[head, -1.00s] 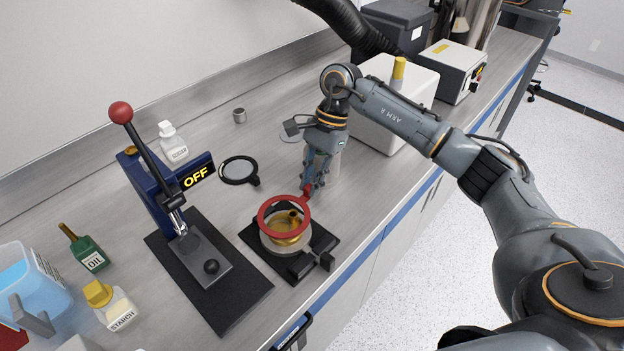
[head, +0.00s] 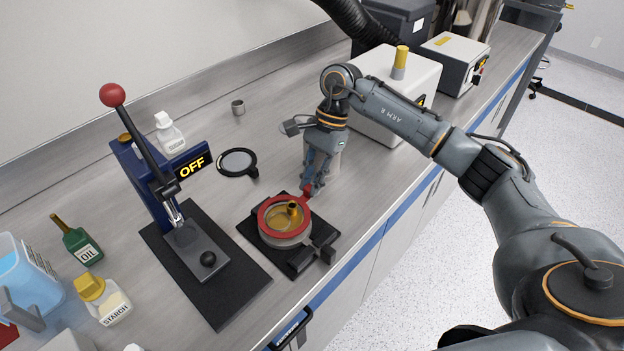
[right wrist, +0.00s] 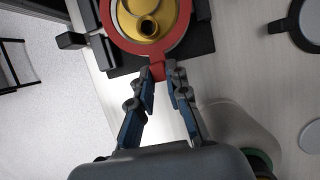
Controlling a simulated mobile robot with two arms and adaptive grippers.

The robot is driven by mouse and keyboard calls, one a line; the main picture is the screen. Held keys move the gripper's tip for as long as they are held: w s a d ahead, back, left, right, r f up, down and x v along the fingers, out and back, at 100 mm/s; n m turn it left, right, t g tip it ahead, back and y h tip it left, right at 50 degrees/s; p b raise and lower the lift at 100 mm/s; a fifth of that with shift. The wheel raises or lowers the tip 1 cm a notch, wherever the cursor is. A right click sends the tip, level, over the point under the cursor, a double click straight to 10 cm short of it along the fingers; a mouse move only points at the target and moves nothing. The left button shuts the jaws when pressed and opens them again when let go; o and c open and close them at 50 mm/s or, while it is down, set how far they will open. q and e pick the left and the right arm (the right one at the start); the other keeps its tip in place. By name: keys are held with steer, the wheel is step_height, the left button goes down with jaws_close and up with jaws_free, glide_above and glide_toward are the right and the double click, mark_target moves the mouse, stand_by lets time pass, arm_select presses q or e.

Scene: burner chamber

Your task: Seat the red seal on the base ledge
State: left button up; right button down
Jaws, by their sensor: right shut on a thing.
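The red seal (head: 264,214) is a flat ring with a short tab. In the head view it lies level around the top of the round grey base (head: 286,240), apparently touching it; whether it sits fully on the ledge I cannot tell. A brass part (head: 291,208) stands inside the ring. My right gripper (head: 308,189) is shut on the seal's tab at the far right side of the base. In the right wrist view the fingertips (right wrist: 162,76) pinch the tab below the ring (right wrist: 183,32). My left gripper is not in view.
A press with a red-knobbed lever (head: 112,95) and an OFF sign stands left of the base. A starch bottle (head: 112,307) and an oil bottle (head: 84,247) stand at left. A white box (head: 425,72) stands behind my right arm.

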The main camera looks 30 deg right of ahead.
steer(key=shift+f+b, duration=0.9)
steer(key=shift+f, duration=0.2)
steer(key=c, duration=1.2)
jaws_free()
steer(key=shift+r, duration=0.1)
